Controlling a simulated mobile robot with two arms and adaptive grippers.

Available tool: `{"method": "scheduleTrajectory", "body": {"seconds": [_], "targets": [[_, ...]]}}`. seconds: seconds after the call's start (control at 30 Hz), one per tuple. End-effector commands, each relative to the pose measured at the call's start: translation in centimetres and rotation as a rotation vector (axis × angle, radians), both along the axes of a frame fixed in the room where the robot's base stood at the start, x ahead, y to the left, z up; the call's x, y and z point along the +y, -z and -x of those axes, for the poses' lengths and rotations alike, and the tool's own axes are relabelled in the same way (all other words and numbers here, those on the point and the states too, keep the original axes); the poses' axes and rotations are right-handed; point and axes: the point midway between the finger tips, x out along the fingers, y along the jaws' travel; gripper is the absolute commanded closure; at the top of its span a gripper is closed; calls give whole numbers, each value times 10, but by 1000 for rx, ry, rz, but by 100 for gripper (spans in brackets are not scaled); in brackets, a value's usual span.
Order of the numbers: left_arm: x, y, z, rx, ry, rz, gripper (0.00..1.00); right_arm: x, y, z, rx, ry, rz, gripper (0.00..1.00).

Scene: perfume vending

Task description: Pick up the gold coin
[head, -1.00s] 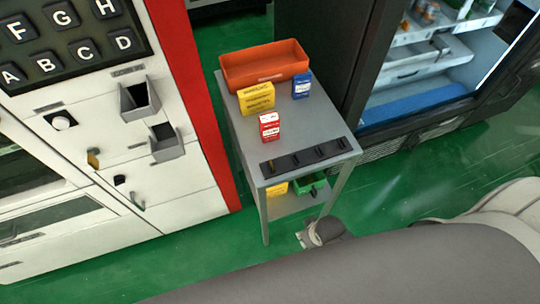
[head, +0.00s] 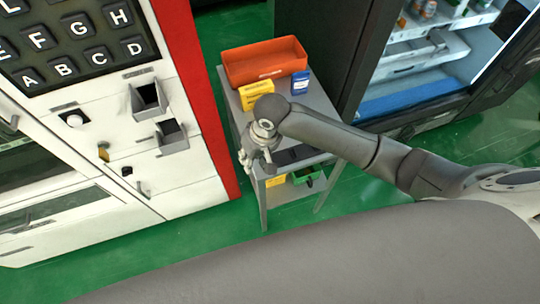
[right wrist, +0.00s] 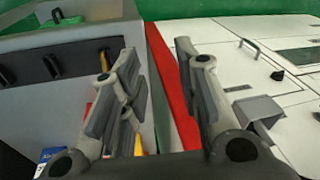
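My right arm reaches over the small grey table (head: 322,101) in the head view, with its right gripper (head: 252,168) at the table's front left corner. In the right wrist view the right gripper (right wrist: 158,55) is open, with nothing between its fingers. A black slotted strip (right wrist: 73,62) lies on the table, left of the fingers. A small brownish-gold piece (right wrist: 104,60) shows in its slot beside the left finger, probably the gold coin, partly covered. In the head view my arm hides most of the strip and the coin. My left gripper is not in view.
On the table are an orange bin (head: 265,63), a yellow box (head: 256,93) and a blue box (head: 300,83). The white vending machine with its red side (head: 190,85) stands close on the left. A dark, open-fronted cooler (head: 330,45) is behind on the right.

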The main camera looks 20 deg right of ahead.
Motion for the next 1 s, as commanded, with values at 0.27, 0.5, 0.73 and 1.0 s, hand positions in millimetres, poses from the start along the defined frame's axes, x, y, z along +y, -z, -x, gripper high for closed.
{"method": "scheduleTrajectory", "body": {"seconds": [0.27,0.5,0.73,1.0], "targets": [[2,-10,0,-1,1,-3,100,-51,-35,-28,83,129,162,70],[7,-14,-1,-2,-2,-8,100,-63,-28,-31,109,172,199,70],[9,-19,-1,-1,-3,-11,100,-62,6,-31,106,171,196,70],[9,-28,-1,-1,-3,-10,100,-59,26,-30,106,169,196,70]]}}
